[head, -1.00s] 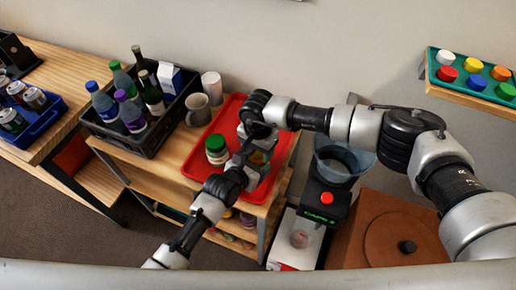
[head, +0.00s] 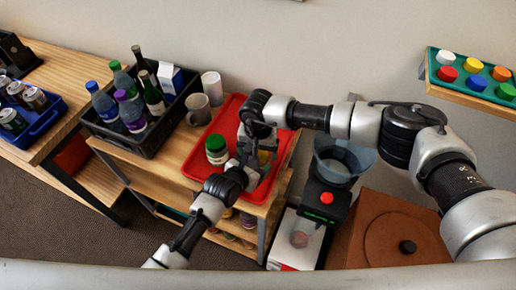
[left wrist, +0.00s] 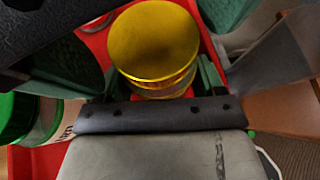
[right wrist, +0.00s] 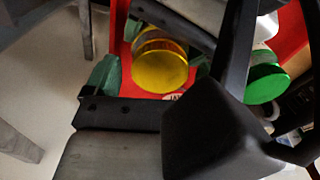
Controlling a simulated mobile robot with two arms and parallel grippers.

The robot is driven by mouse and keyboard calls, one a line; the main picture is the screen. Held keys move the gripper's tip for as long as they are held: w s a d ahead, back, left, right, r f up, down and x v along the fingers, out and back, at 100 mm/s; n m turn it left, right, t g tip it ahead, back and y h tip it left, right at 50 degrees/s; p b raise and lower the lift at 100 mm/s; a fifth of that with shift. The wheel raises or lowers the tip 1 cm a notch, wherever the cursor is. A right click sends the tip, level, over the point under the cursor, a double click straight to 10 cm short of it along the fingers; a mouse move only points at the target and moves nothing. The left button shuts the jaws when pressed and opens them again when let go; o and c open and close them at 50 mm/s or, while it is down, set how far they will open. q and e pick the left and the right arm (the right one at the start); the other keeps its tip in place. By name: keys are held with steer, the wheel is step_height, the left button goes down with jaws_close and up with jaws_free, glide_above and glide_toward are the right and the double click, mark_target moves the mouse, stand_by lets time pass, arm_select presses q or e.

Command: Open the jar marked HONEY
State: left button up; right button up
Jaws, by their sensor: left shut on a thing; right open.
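A jar with a yellow lid (left wrist: 155,40) stands on the red tray (head: 232,104); the lid also shows in the right wrist view (right wrist: 160,68). Its label is not readable. My left gripper (head: 250,166) is shut on this jar, low on its side, below the lid. My right gripper (head: 257,148) is open above the jar, its fingers on either side of the lid with a gap. A second jar with a green lid (head: 217,144) stands beside it on the tray; it also shows in the left wrist view (left wrist: 18,115). Its label is only partly visible.
A grey mug (head: 198,110) and a white cup (head: 211,84) stand behind the tray. A dark crate of bottles (head: 150,142) is to the left. A blender-like appliance (head: 326,198) stands close on the right. The tray's far part is clear.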

step_height(320, 180, up, 4)
steer(key=shift+r, duration=0.3)
steer(key=shift+c, duration=0.4)
step_height(320, 180, up, 3)
steer(key=m, duration=0.6)
steer(key=shift+f+m, duration=0.4)
step_height(320, 180, down, 7)
steer(key=shift+r, duration=0.1)
